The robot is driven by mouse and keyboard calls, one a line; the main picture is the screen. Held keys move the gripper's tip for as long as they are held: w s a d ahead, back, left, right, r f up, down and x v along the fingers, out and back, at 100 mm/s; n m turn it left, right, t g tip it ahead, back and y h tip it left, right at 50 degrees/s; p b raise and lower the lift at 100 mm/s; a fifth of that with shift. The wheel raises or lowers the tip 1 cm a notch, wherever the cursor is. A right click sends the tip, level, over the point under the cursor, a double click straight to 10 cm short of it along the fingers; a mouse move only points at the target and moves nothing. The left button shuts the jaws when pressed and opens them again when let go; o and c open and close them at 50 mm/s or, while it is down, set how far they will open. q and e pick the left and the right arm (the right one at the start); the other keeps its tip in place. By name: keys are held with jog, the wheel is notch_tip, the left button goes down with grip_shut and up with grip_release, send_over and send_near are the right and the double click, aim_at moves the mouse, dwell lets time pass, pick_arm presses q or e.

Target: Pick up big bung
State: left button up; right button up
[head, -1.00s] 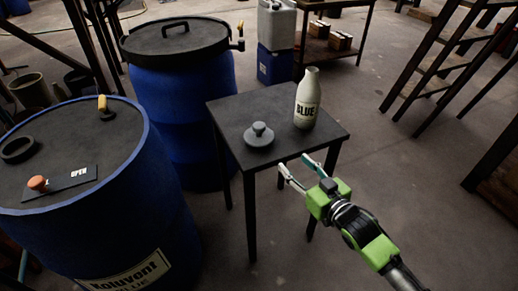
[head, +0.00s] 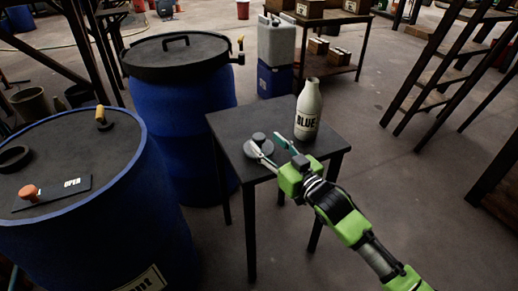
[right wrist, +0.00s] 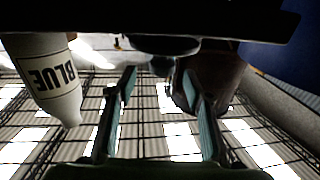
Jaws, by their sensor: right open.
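The big bung (head: 257,140) is a dark grey stopper with a wide base and a knob on top. It sits on the small dark table (head: 228,123), near its left side. My right gripper (head: 265,143) is open at the bung, its fingers reaching in from the right. In the right wrist view, which looks upside down, the bung (right wrist: 160,45) shows beyond and between the two spread fingertips (right wrist: 158,78). Contact cannot be made out. In the head view the gripper hides part of the bung. My left gripper is not in view.
A white bottle marked BLUE (head: 308,112) stands on the table, close to my right gripper. A lidded blue vat (head: 185,120) stands behind the table to the left. An open-labelled blue vat (head: 90,235) is at front left. Floor right of the table is clear.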

aim_at(263, 140)
jog(key=x, duration=0.4)
jog(key=shift+w+a+b, duration=0.1)
jog(key=shift+a+b, duration=0.15)
jog(key=shift+b, duration=0.1)
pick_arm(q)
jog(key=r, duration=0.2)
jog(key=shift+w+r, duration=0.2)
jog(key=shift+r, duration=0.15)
pick_arm(e)
jog(key=shift+r, duration=0.1)
jog(key=c, duration=1.2)
